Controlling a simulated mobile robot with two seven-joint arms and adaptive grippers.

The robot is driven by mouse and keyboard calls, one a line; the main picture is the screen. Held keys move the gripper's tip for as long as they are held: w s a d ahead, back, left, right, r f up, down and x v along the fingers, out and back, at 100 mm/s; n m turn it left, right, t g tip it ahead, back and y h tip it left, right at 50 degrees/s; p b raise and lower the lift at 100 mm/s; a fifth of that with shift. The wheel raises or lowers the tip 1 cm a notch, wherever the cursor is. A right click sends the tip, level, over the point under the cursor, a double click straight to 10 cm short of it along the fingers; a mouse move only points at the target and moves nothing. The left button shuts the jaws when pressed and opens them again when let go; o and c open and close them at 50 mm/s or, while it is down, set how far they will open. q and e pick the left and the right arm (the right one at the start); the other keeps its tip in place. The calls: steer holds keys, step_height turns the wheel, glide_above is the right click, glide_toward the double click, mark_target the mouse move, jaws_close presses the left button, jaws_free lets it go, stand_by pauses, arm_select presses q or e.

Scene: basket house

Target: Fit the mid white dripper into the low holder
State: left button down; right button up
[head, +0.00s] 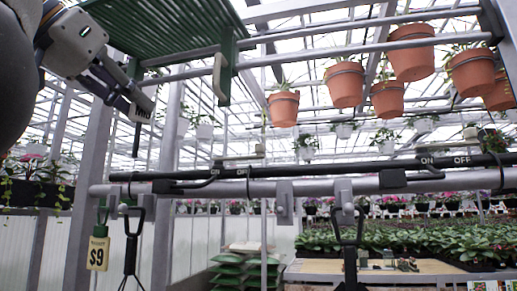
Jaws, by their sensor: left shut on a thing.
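My left gripper (138,94) reaches in from the upper left, below the green slatted panel. It is shut on a small pale piece (146,102), probably the mid white dripper. Grey brackets (285,203) sit on the lower grey rail (232,188); I cannot tell which fitting is the low holder. My right gripper is not in view.
A black pipe (330,168) with ON/OFF labels runs above the grey rail. The green slatted panel (165,28) is close above the gripper. Terracotta pots (345,84) hang at upper right.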

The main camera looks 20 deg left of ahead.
arm_select(q)
steer(key=shift+w+a+f, duration=0.1)
steer(key=shift+w+f, duration=0.15)
steer(key=shift+w, duration=1.05)
steer(key=shift+w+a+f, duration=0.15)
steer(key=shift+w+f, duration=0.1)
steer(key=shift+w, duration=1.05)
steer(key=shift+w+a+f, duration=0.1)
steer(key=shift+w+f, duration=0.15)
steer(key=shift+w, duration=1.05)
steer(key=shift+f, duration=1.45)
steer(key=shift+f, duration=1.5)
steer(key=c, duration=1.6)
jaws_free()
